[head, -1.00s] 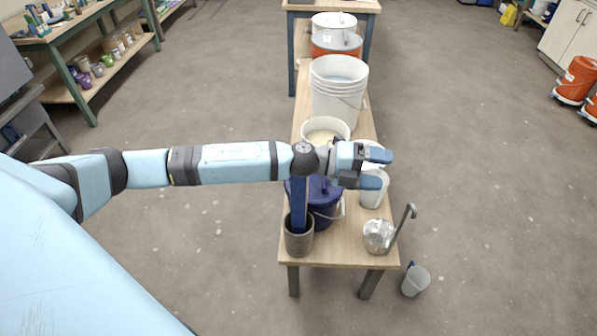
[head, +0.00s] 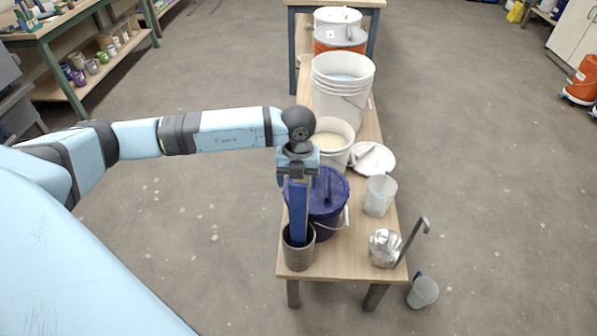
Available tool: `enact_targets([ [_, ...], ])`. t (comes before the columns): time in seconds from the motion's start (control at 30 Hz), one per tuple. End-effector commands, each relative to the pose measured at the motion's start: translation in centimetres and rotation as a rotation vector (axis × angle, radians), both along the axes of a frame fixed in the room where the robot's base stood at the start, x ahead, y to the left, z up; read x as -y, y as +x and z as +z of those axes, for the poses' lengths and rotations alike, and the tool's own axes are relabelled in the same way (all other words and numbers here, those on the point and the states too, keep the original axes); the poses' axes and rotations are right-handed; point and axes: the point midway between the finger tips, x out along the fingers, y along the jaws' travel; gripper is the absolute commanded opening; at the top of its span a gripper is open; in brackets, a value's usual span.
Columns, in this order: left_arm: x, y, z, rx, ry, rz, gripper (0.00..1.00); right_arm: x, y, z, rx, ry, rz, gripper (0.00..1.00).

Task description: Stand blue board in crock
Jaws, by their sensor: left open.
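The blue board (head: 298,215) stands nearly upright with its lower end inside the grey-brown crock (head: 298,258) at the table's near left corner. My left gripper (head: 297,178) points down at the board's upper end. Its jaws are open, and I cannot tell whether they touch the board. The board's bottom is hidden inside the crock. My right gripper is not in view.
A dark blue lidded bucket (head: 329,205) stands close behind the crock. A metal can (head: 383,248) with a ladle, a clear pitcher (head: 379,196), and several white buckets share the narrow table (head: 340,262). A grey pail (head: 423,292) is on the floor.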

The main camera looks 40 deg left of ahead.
Motion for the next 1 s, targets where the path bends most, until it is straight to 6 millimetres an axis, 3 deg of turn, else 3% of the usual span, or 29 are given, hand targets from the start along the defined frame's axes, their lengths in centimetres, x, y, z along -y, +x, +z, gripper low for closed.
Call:
enact_targets([
  [0.37,0.0,0.0,1.3,0.0,-0.001,-0.002,0.74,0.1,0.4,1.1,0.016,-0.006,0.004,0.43],
  [1.0,-0.1,0.2,6.3,0.0,-0.004,-0.002,0.74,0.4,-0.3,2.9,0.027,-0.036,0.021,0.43],
])
